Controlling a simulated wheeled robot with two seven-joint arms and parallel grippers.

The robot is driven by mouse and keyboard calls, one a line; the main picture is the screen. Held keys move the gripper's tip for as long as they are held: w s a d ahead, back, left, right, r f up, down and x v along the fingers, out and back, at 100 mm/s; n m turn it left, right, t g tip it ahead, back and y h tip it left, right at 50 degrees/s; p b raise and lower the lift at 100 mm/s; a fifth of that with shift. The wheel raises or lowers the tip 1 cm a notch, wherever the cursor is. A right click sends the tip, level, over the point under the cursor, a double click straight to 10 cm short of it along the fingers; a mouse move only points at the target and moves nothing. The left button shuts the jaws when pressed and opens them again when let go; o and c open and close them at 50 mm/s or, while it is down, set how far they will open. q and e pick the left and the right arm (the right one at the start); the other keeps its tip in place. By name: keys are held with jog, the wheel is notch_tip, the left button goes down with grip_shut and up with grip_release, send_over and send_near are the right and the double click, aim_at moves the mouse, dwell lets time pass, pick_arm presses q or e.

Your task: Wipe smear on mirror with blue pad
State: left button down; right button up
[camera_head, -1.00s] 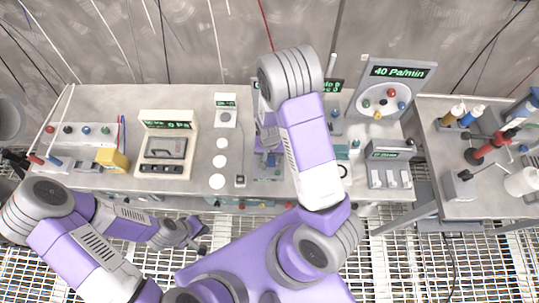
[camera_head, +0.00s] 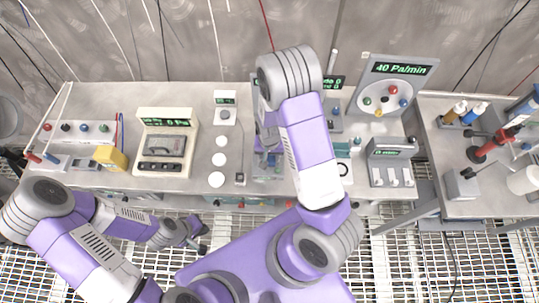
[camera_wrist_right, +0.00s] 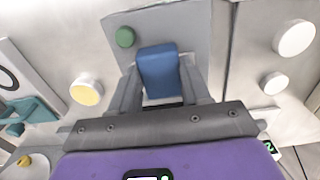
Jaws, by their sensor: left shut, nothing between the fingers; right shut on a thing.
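The blue pad (camera_wrist_right: 158,70) is in my right gripper (camera_wrist_right: 162,82), which is shut on it in the right wrist view. A smooth grey panel (camera_wrist_right: 186,26) lies behind the pad; I cannot tell for sure that it is the mirror, nor whether the pad touches it. A green round spot (camera_wrist_right: 125,37) shows on the panel, left of the pad; I cannot tell whether it is a knob. No smear is clear. In the head view my right gripper (camera_head: 267,142) is over the bench's middle, partly hidden by my arm. My left gripper (camera_head: 197,237) is shut and empty, low before the bench.
The metal bench (camera_head: 105,98) carries a cream device with a display (camera_head: 165,143), a yellow block (camera_head: 110,157), white discs (camera_head: 219,160) and a gauge panel (camera_head: 388,88). A side table (camera_head: 480,200) with bottles stands right. The floor is open grating.

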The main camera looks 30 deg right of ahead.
jog(key=shift+w+d, duration=0.45)
jog(key=shift+w, duration=0.2)
jog(key=shift+w+d, duration=0.4)
jog(key=shift+w, duration=0.25)
jog(key=shift+w+d+b, duration=0.2)
jog(key=shift+w+b, duration=0.1)
jog(key=shift+w, duration=0.05)
jog(key=shift+r, duration=0.1)
jog(key=shift+c, duration=0.4)
jog(key=shift+s+a+p, duration=0.3)
jog(key=shift+s+a, duration=0.2)
jog(key=shift+s, duration=0.25)
jog(key=shift+s+a, duration=0.55)
jog(key=shift+s, duration=0.35)
jog(key=shift+w+a, duration=0.25)
jog(key=shift+a, duration=0.05)
jog(key=shift+w+d+f+b, duration=0.15)
jog(key=shift+w+d, duration=0.3)
jog(key=shift+w, duration=0.25)
jog(key=shift+w+d+f+b, duration=0.15)
jog(key=shift+w+d, duration=0.25)
jog(key=shift+w, duration=0.25)
jog(key=shift+w+d+r, duration=0.1)
jog(key=shift+w, duration=0.05)
jog(key=shift+c, duration=0.4)
jog(key=shift+w+r, duration=0.1)
jog(key=shift+r, duration=0.05)
